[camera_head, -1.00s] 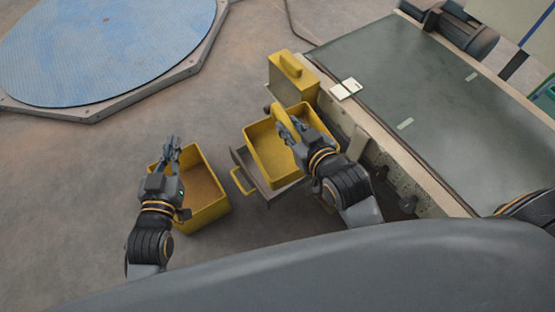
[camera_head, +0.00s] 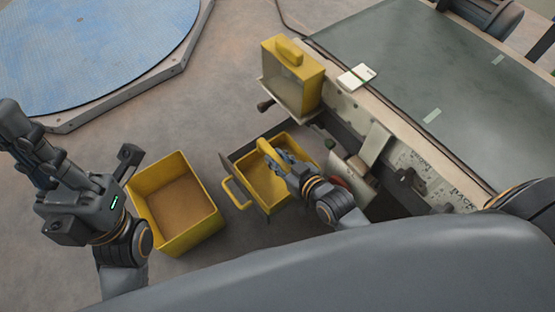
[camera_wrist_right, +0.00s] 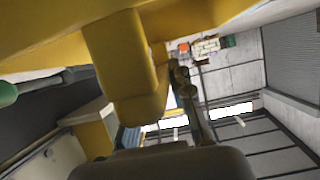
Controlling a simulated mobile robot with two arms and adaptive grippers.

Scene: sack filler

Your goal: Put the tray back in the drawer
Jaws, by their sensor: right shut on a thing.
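The yellow tray (camera_head: 262,184) sits in the mouth of the pulled-out grey drawer (camera_head: 233,158), which has a yellow front handle (camera_head: 236,193). I cannot tell whether the tray is fully seated. My right gripper (camera_head: 284,163) is shut on the tray's raised yellow handle (camera_head: 268,152). The right wrist view shows the yellow handle (camera_wrist_right: 128,60) close up between the camera and the tray's wall; the drawer is hard to make out there. My left gripper (camera_head: 75,148) is raised at the left, empty, with its fingers spread.
An open yellow bin (camera_head: 208,222) with a brown bottom stands left of the drawer. A yellow box (camera_head: 299,78) with a top handle stands on a ledge behind it. A green-topped conveyor (camera_head: 420,70) runs along the right. A blue round platform (camera_head: 90,50) lies at the upper left.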

